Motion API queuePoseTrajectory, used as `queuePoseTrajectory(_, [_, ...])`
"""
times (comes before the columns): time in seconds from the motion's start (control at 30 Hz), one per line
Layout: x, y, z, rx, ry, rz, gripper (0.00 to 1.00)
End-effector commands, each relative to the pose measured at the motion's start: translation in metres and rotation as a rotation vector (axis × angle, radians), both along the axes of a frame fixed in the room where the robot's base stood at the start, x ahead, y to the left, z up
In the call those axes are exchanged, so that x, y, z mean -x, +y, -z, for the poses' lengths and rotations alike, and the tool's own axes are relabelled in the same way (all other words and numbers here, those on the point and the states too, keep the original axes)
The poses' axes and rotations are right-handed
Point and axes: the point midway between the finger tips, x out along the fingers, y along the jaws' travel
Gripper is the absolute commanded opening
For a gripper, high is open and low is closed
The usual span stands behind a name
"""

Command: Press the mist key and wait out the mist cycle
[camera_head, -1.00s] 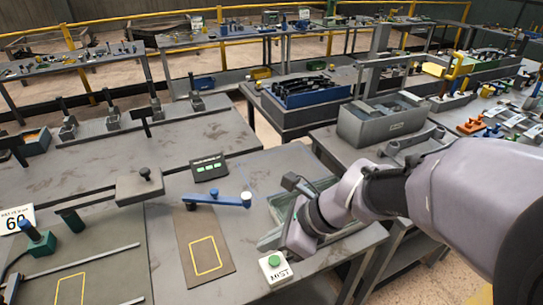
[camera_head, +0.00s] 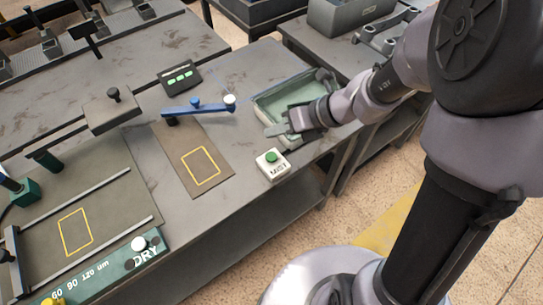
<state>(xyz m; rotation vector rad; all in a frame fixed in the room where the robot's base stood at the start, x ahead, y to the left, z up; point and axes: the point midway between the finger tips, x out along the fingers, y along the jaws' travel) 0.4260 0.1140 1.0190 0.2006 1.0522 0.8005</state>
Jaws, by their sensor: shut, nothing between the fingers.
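The mist key is a green round button on a small white box (camera_head: 273,164) marked MIST, near the front right edge of the grey bench. My gripper (camera_head: 272,131) is shut and empty. In the picture it shows just above the mist box, beside the pale green tray (camera_head: 276,98), and appears apart from the button. A dark box with several lit green bars (camera_head: 180,78) stands behind, at the upper middle of the bench.
A blue lever with a white knob (camera_head: 205,106) lies left of the tray. A brown mat with a yellow outline (camera_head: 178,168) is in front of it. A green DRY panel (camera_head: 105,272) and rails are at lower left. A grey bin (camera_head: 345,14) stands behind.

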Motion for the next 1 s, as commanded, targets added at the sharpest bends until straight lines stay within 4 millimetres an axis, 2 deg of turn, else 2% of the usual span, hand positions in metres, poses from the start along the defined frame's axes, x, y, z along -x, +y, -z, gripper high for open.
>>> queuePoseTrajectory(0.03, [0.0,0.0,0.012,0.0,0.0,0.0,0.0])
queuePoseTrajectory(0.2, [0.0,0.0,0.037,0.0,-0.001,-0.001,0.0])
queuePoseTrajectory(0.5, [0.0,0.0,0.073,0.0,0.0,0.0,0.0])
queuePoseTrajectory(1.0, [0.0,0.0,0.074,0.0,-0.001,-0.001,0.0])
